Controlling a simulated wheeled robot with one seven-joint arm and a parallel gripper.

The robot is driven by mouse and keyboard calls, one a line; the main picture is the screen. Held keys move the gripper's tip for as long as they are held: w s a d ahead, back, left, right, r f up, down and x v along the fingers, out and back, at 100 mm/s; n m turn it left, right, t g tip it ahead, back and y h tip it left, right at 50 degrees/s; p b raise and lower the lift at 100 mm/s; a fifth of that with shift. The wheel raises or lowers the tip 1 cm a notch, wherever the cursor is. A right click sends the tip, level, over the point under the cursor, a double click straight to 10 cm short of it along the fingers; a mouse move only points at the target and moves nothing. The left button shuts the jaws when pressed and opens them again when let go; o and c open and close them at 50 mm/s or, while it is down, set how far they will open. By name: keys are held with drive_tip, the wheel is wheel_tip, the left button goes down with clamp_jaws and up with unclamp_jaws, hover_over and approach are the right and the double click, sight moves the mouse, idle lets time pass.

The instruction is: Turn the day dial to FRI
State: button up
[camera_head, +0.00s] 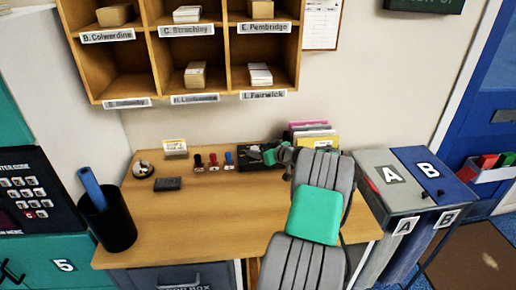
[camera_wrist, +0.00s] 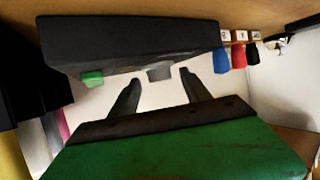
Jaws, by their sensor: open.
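A black box (camera_head: 250,162) sits at the back of the wooden desk, partly hidden by my arm. In the wrist view, which looks upside down, the black box (camera_wrist: 130,45) fills the upper middle. A grey knob (camera_wrist: 160,73), which looks like the day dial, sticks out of it, with a green button (camera_wrist: 92,77) to its left. My gripper (camera_wrist: 158,82) is open, its two dark fingers spread with the knob between their tips in the picture. I cannot tell whether they touch it. No day lettering can be read. In the head view my gripper (camera_head: 268,156) is at the box.
Red, black and blue stamps (camera_head: 213,160) stand left of the box; the blue one (camera_wrist: 220,62) shows in the wrist view. A dark pad (camera_head: 167,184) and a bell (camera_head: 143,168) are further left. Coloured folders (camera_head: 318,136) stand behind my arm. The desk's front (camera_head: 190,230) is clear.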

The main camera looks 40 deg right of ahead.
drive_tip(key=shift+w+f, duration=0.1)
drive_tip(key=shift+w, duration=0.2)
drive_tip(key=shift+c, duration=0.4)
clamp_jaws()
